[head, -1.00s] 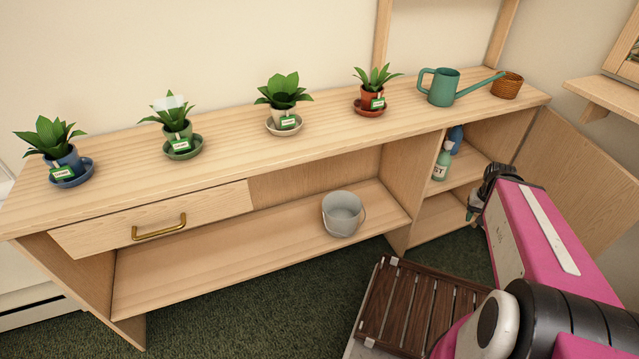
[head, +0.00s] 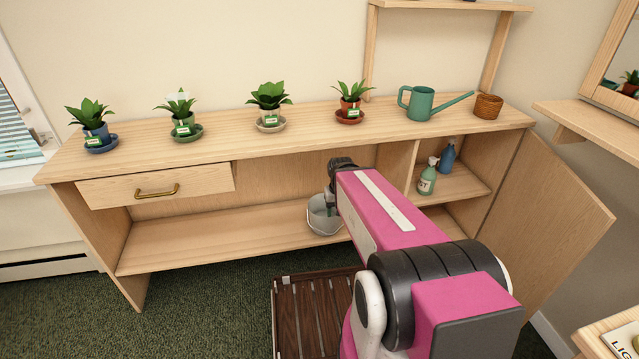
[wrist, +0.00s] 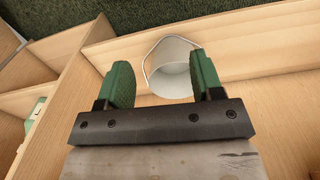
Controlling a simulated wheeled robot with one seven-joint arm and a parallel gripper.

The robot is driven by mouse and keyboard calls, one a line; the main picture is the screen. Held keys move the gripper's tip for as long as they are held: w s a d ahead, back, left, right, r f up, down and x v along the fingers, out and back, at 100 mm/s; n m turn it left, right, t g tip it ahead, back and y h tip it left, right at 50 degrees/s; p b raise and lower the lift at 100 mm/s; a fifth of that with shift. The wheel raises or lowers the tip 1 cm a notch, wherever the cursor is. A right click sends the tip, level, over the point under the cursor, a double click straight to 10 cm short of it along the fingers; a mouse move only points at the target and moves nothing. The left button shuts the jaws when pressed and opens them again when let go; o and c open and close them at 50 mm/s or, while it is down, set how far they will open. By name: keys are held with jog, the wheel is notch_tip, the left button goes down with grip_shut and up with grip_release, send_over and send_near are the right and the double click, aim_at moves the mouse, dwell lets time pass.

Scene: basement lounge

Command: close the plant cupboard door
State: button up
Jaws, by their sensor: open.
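The plant cupboard door (head: 553,228) is a light wood panel at the right end of the bench. It stands open, swung out to the right of the compartment, and is not in the wrist view. My gripper (head: 331,194) is well to the left of the door, in front of the open shelf and near the grey bucket (head: 322,222). In the wrist view my gripper (wrist: 164,84) shows two green fingers spread apart, with the bucket (wrist: 173,66) beyond them. I cannot tell whether they touch it. Nothing is seen held between the fingers.
The open compartment holds a green spray bottle (head: 428,178) and a blue bottle (head: 447,157). Several potted plants, a teal watering can (head: 421,103) and a wicker pot (head: 488,106) stand on the bench top (head: 225,145). A wall shelf (head: 590,118) juts out at right.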

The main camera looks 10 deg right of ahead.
jog(key=shift+a, duration=0.35)
